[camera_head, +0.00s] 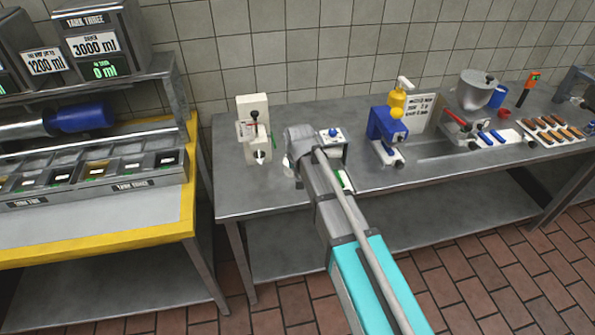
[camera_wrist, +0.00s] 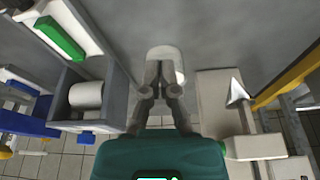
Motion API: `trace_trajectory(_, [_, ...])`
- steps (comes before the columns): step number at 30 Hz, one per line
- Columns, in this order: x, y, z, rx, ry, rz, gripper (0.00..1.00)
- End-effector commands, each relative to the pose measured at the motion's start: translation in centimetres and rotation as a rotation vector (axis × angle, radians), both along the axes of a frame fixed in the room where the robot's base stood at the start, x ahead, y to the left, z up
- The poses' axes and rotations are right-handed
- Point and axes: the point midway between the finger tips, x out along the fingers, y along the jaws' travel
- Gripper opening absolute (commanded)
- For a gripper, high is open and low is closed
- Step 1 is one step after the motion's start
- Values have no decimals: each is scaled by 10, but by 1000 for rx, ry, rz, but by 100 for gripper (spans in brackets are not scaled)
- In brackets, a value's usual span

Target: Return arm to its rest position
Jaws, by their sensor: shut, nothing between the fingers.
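My arm reaches from the lower right of the head view over the front of the grey metal bench (camera_head: 240,197). Its wrist end is above the bench's left part, and the fingers are hidden behind it there. In the wrist view my gripper (camera_wrist: 160,72) is shut and empty, with the fingertips together. A white rounded container (camera_wrist: 166,52) stands on the bench just beyond the fingertips, partly hidden by them. I cannot tell whether they touch it. A sliver of white beside the wrist (camera_head: 289,168) in the head view may be the same container.
A cream dispenser (camera_head: 246,112) stands close by, its pointed nozzle (camera_wrist: 239,92) beside the fingers. On the other side is a grey box with a blue knob (camera_wrist: 86,137). A blue machine (camera_head: 386,130) stands further right. A yellow-edged counter (camera_head: 187,205) is at left.

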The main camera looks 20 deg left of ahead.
Motion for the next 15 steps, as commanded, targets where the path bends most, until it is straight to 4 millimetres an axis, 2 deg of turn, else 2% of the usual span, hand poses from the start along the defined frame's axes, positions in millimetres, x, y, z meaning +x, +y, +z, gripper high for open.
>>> trace_trajectory(10, [1, -4, 0, 0, 1, -4, 0])
trace_trajectory(15, [1, -25, -1, -8, 11, -24, 0])
